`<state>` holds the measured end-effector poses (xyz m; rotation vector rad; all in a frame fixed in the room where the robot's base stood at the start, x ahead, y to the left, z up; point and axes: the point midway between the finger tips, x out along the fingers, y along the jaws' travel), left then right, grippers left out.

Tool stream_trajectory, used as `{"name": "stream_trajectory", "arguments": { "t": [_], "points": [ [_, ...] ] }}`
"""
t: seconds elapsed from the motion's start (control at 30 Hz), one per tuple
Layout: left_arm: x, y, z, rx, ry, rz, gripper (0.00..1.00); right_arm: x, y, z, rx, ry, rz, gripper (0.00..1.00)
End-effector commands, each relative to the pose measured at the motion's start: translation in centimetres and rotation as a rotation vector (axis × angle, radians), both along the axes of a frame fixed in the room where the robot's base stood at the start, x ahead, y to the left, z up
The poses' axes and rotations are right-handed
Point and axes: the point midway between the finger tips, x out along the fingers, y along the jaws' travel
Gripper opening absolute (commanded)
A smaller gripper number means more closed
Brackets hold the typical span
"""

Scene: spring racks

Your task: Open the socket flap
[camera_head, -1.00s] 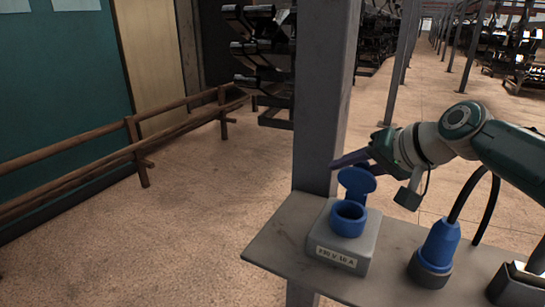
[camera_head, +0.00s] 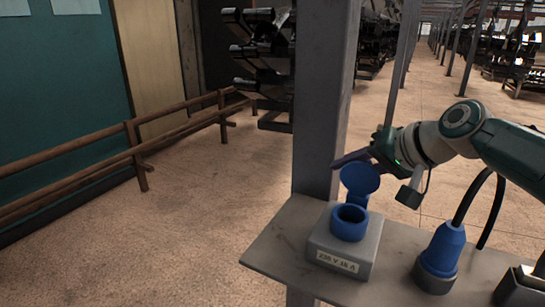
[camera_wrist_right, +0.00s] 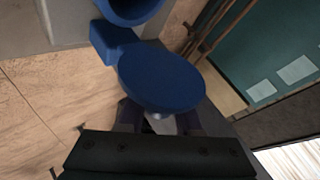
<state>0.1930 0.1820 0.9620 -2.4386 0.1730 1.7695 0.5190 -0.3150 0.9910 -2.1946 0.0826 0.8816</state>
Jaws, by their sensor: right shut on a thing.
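The blue round socket flap (camera_head: 360,178) stands raised at the back of the blue socket (camera_head: 349,222), whose round mouth is uncovered. The socket sits on a grey box (camera_head: 341,258) labelled 230 V 16 A. My right gripper (camera_head: 352,160) is at the flap's far upper side, its fingers partly hidden behind it. In the right wrist view the flap (camera_wrist_right: 160,78) hangs by its hinge from the socket rim (camera_wrist_right: 132,8), and my right fingers (camera_wrist_right: 158,122) are at its outer edge, shut on it. My left gripper is not in view.
A grey metal shelf (camera_head: 285,240) carries the box. A blue plug (camera_head: 441,250) with a black cable stands to its right, with another dark fitting (camera_head: 520,288) beyond. A grey post (camera_head: 322,110) rises close behind the box and my right gripper.

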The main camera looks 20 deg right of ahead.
Motion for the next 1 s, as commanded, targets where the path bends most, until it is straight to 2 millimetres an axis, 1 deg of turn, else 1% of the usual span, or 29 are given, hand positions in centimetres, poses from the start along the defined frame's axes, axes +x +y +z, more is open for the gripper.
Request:
{"name": "stream_trajectory", "arguments": {
  "t": [0.03,0.67,0.7,0.93,1.0],
  "points": [
    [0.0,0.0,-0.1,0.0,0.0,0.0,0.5,-0.51,-0.06,-0.96,-0.006,0.022,0.003,0.0],
    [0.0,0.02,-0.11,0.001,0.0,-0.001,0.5,-0.53,-0.02,-0.99,-0.006,0.023,0.004,0.0],
    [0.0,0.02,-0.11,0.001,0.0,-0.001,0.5,-0.53,-0.02,-0.99,-0.006,0.023,0.004,0.37],
    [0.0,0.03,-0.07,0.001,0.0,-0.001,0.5,-0.37,0.0,-0.69,-0.004,0.016,0.002,0.63],
    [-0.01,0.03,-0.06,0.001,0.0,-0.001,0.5,-0.32,0.0,-0.59,-0.003,0.014,0.002,0.63]
  ]
}}
